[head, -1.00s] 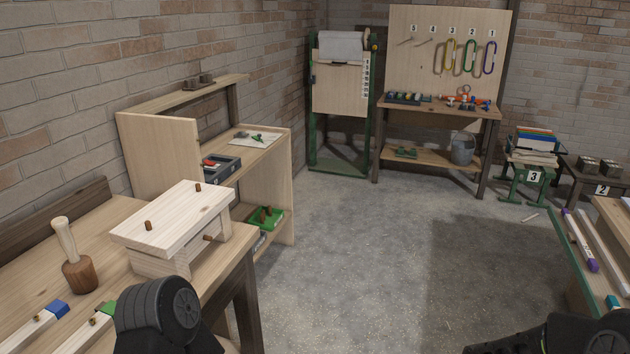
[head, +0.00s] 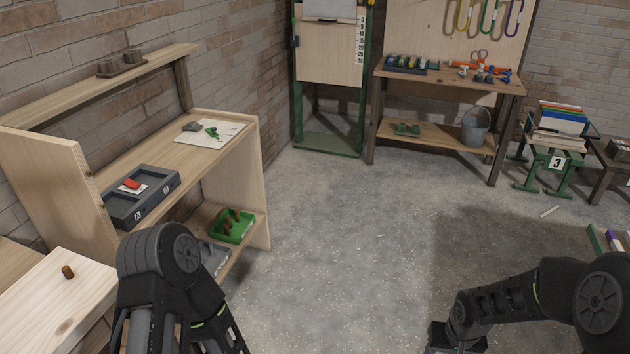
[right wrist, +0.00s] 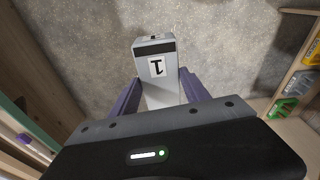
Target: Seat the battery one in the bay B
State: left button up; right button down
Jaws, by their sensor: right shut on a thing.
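Battery one, a grey block with a dark band and a white label reading 1 (right wrist: 157,67), is held in my right gripper (right wrist: 162,90), which is shut on it with a purple finger on either side. Below the battery is the concrete floor. In the head view the dark two-bay tray (head: 116,217) lies on the bench at left, with letter labels on its front; the right one, bay B, is small but legible. A red item on a white card (head: 132,186) lies in the tray. My left arm shows at bottom centre-left, but its fingertips do not.
A wooden step (head: 50,290) with a peg stands at lower left. The bench's upper shelf (head: 100,85) runs above the tray. A green tray (head: 232,226) sits on the low shelf. A white sheet (head: 210,131) lies behind the tray. The middle floor is clear.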

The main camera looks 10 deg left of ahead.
aim_at(147, 176)
jog(key=i, duration=3.35)
jog(key=u, duration=4.6)
